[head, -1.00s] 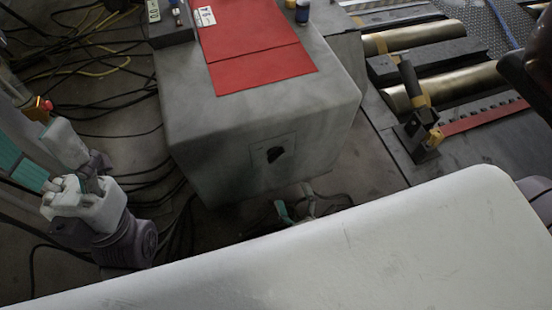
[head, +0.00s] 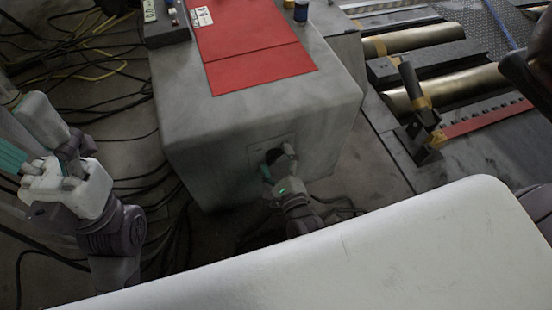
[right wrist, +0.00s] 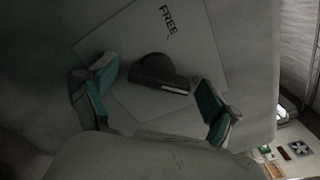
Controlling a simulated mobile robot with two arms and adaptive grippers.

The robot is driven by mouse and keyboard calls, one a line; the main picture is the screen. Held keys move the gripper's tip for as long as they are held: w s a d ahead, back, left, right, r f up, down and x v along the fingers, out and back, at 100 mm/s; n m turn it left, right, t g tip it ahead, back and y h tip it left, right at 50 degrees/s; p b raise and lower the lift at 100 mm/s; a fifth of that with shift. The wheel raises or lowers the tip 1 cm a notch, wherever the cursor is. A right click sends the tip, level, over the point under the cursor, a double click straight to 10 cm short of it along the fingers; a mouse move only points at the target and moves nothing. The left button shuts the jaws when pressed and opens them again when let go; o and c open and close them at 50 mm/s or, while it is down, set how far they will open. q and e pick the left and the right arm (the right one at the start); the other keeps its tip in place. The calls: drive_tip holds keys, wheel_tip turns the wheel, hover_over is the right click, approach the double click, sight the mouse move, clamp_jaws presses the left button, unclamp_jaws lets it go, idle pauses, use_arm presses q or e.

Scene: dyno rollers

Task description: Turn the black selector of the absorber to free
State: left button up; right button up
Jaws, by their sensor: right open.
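The absorber (head: 215,120) is a big grey box with a square plate on its front face. The black selector (right wrist: 153,67) sits on that plate (right wrist: 200,45); in the right wrist view it is a dark half-disc with a straight bar. The bar slants slightly down to the right. The word FREE (right wrist: 168,20) is printed above it. My right gripper (head: 277,161) is at the plate, open, its teal-padded fingers on either side of the selector (head: 272,156) with gaps visible in the right wrist view (right wrist: 156,81). My left arm is at the left; its finger opening is unclear.
A red folder (head: 250,45) lies on the absorber's top. Rollers (head: 450,85) and a black-handled clamp (head: 415,105) stand at the right. Cables (head: 110,110) cover the floor at the left. A white surface (head: 350,260) fills the foreground.

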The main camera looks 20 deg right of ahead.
drive_tip(key=c, duration=1.2)
drive_tip(key=shift+o, duration=0.2)
